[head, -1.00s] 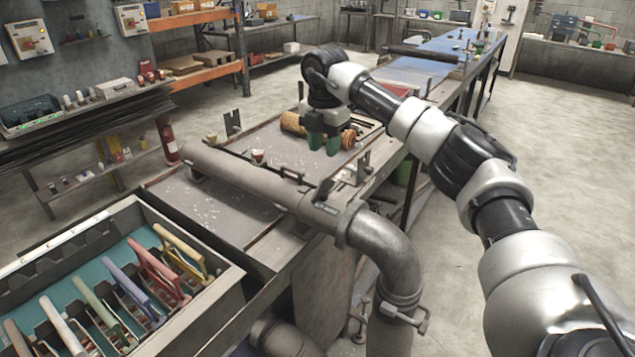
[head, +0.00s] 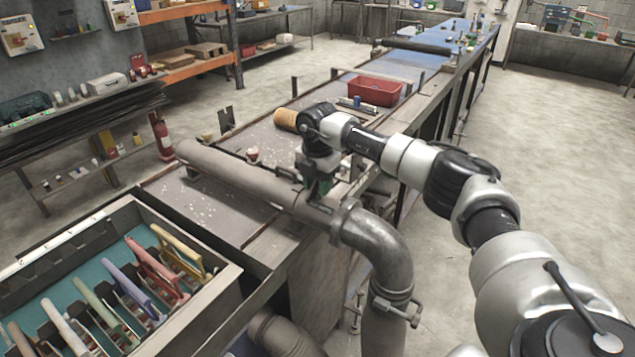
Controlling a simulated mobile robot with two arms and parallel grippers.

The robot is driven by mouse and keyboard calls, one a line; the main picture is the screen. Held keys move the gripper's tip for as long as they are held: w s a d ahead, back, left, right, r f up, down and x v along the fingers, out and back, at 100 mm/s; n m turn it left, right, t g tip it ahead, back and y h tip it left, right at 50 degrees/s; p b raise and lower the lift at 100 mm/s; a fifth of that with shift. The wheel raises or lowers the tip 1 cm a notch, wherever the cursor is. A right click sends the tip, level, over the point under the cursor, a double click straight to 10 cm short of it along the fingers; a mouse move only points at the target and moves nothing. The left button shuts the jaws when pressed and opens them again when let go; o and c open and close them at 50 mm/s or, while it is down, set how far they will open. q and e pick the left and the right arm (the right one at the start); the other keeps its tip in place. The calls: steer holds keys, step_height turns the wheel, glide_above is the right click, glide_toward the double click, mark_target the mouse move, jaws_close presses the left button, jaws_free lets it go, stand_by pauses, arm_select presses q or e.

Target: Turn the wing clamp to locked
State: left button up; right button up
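My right gripper (head: 318,187), with green fingertips, points down at the pipe near this joint. Its wrist and hand hide most of what is beneath, and I cannot tell if it touches anything there or how far its fingers are apart. A clamp with a T-shaped handle (head: 402,312) sits around the lower, upright part of the elbow pipe, apart from the gripper. I cannot tell which fitting is the wing clamp. My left gripper is not in view.
A crate (head: 215,315) of coloured-handled tools stands at the lower left. A brown cylinder (head: 286,119) and a red bin (head: 374,91) are on the workbench (head: 205,212) behind. A small cup-like piece (head: 253,155) stands behind the pipe. The floor at right is open.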

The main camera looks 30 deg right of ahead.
jaws_close()
steer(key=n, duration=0.4)
steer(key=shift+n+b, duration=0.4)
steer(key=n, duration=0.4)
steer(key=shift+b, duration=0.35)
steer(key=n, duration=0.5)
steer(key=shift+r+b, duration=0.1)
steer(key=shift+b, duration=0.25)
steer(key=shift+n, duration=2.1)
